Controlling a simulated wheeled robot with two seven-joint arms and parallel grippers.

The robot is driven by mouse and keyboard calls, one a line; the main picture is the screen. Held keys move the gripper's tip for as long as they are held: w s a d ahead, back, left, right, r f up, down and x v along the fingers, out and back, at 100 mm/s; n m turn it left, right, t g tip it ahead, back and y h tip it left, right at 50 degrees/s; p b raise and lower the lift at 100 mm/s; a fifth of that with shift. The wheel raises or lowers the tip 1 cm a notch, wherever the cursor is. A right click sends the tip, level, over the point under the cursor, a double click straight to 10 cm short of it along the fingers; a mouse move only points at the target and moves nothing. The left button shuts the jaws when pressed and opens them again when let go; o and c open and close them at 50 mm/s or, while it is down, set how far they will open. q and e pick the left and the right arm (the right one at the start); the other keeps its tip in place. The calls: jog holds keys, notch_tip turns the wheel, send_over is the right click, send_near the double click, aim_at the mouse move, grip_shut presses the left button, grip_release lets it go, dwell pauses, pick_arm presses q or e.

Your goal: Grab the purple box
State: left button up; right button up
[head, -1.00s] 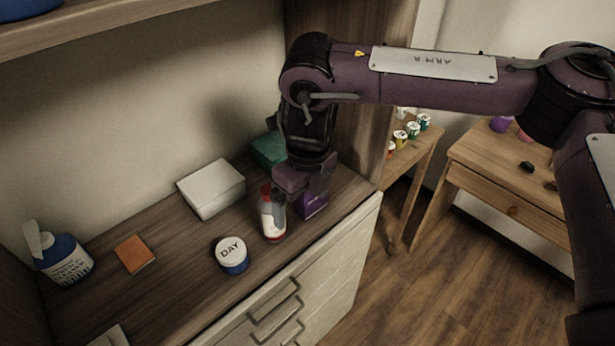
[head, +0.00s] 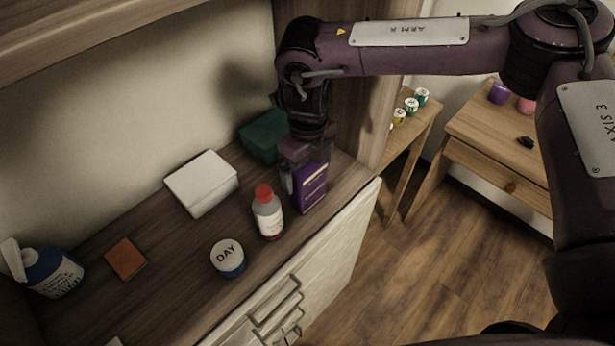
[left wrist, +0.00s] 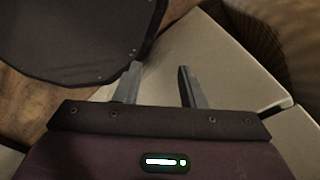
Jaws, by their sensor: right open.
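The purple box (head: 311,188) stands upright near the front right of the wooden cabinet top in the head view. My right gripper (head: 305,172) points down at the box, with a finger visible along its left side. It is open, and the far finger is largely hidden, so I cannot tell whether it touches the box. My left gripper (left wrist: 158,88) shows in the left wrist view. Its two fingers are apart with nothing between them. The left arm does not show in the head view.
A white bottle with a red cap (head: 267,212) stands just left of the purple box. A DAY jar (head: 229,258), white box (head: 202,183), green box (head: 264,136), orange box (head: 126,258) and blue bottle (head: 52,272) share the top. A wooden side panel (head: 357,90) rises behind.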

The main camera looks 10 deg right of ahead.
jog(key=shift+w+f, duration=0.1)
jog(key=shift+f, duration=0.85)
jog(key=c, duration=1.2)
pick_arm(q)
jog(key=shift+w+r, duration=0.3)
jog(key=shift+w, duration=0.25)
pick_arm(e)
jog(key=shift+o, duration=0.2)
